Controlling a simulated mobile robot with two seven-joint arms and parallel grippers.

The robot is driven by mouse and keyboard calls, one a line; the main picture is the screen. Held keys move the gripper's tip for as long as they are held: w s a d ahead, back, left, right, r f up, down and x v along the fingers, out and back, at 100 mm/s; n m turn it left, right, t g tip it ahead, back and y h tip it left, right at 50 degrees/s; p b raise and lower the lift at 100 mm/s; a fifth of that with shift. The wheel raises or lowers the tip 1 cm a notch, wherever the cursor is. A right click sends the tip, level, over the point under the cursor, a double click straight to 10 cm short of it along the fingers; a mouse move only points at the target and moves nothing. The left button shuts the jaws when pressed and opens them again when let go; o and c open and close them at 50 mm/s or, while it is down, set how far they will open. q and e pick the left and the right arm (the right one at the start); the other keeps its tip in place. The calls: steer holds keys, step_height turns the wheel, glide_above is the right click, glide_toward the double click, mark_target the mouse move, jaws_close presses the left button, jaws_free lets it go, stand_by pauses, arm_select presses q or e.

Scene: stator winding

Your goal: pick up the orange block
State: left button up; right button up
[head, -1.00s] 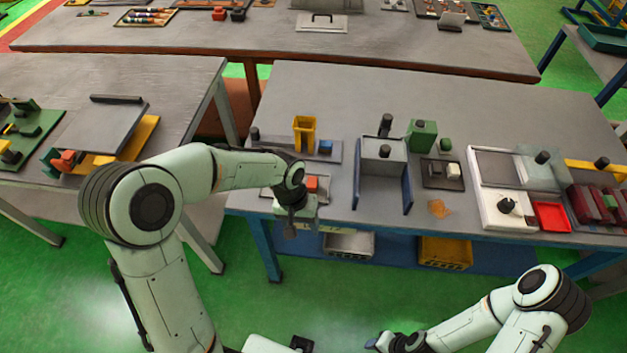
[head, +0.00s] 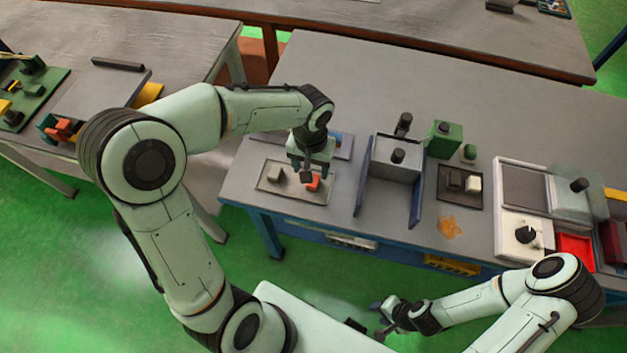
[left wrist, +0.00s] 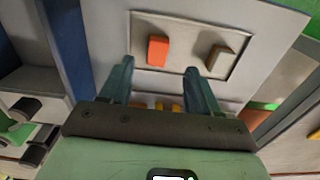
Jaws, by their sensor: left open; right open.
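The orange block (head: 313,183) stands on a light rectangular plate (head: 268,184) at the near left of the middle table. It also shows in the left wrist view (left wrist: 158,50), upright on the plate. My left gripper (head: 310,172) is open above the plate, close to the block, and partly covers it in the head view. In the left wrist view the two fingertips of my left gripper (left wrist: 159,68) are apart, with the block ahead between their lines. Nothing is between the fingers. My right gripper (head: 383,320) is open and low, in front of the table, away from the block.
A grey fixture with blue side walls (head: 362,185) stands to the right. A green block (head: 443,138) and a small dark tray (head: 460,199) lie beyond it.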

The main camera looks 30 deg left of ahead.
arm_select(q)
steer(key=shift+w+f, duration=0.2)
steer(key=shift+f, duration=1)
step_height(320, 180, down, 5)
steer(key=shift+w+d+r, duration=0.1)
steer(key=c, duration=1.1)
